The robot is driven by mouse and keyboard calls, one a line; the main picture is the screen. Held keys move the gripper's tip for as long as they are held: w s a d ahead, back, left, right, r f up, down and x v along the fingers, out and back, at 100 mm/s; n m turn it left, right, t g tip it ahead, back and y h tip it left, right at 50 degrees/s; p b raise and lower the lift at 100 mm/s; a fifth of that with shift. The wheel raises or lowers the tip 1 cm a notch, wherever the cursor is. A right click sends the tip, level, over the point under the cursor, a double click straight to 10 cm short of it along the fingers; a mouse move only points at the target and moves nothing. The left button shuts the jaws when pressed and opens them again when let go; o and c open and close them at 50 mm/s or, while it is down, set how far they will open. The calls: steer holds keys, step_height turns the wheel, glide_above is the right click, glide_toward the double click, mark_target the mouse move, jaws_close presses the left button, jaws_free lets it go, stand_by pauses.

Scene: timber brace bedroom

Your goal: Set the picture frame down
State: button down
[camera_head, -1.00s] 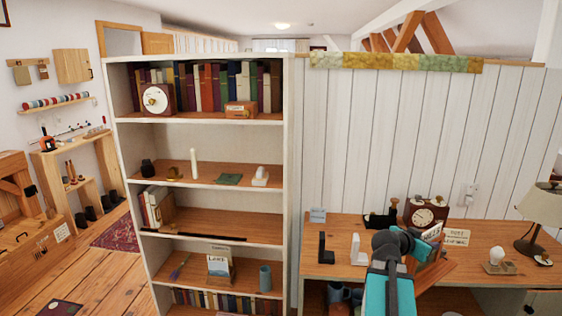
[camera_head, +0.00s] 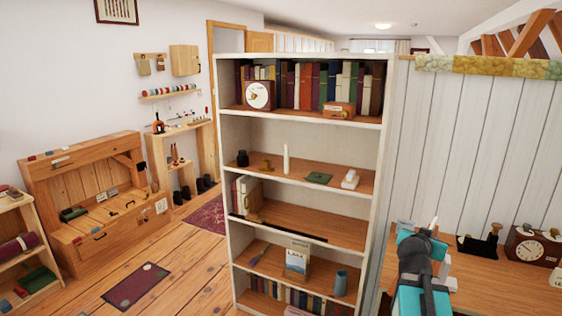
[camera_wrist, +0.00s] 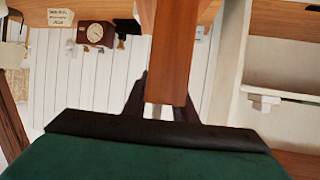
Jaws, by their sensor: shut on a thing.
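In the wrist view my gripper (camera_wrist: 160,108) is shut on a reddish-brown wooden bar, a part of the picture frame (camera_wrist: 172,50). The bar runs up out of the top of that view, so the rest of the frame is cut off. In the head view my arm stands at the lower right, in front of the desk's left end and right of the bookcase (camera_head: 225,160). The gripper's fingers and the frame are hidden behind the arm there.
The bookcase's third shelf (camera_head: 315,222) holds books and a wooden block at left; its right part is bare. The desk (camera_head: 490,285) bears a clock (camera_head: 526,248) and a black stand (camera_head: 478,244). A wooden bench (camera_head: 95,190) stands at left. Open floor with a small mat (camera_head: 135,285) lies between.

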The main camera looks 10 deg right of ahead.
steer(key=w+a+r+n+t+y, duration=0.1)
steer(key=w+a+r+n+y, duration=0.2)
steer(key=a, duration=1)
steer(key=w+a+r+n+t+y, duration=0.15)
steer(key=w+a+n+y, duration=0.35)
steer(key=a, duration=0.8)
steer(key=w+a+r+n+t+y, duration=0.15)
steer(key=w+a, duration=0.35)
steer(key=a, duration=0.8)
step_height(320, 180, down, 9)
steer(key=b, duration=1)
steer(key=shift+d+f, duration=0.15)
steer(key=shift+d, duration=0.15)
steer(key=shift+r, duration=0.2)
step_height(320, 180, up, 14)
steer(key=p, duration=1.4)
steer(key=shift+r+p, duration=0.25)
steer(key=shift+p, duration=0.15)
steer(key=shift+a, duration=0.15)
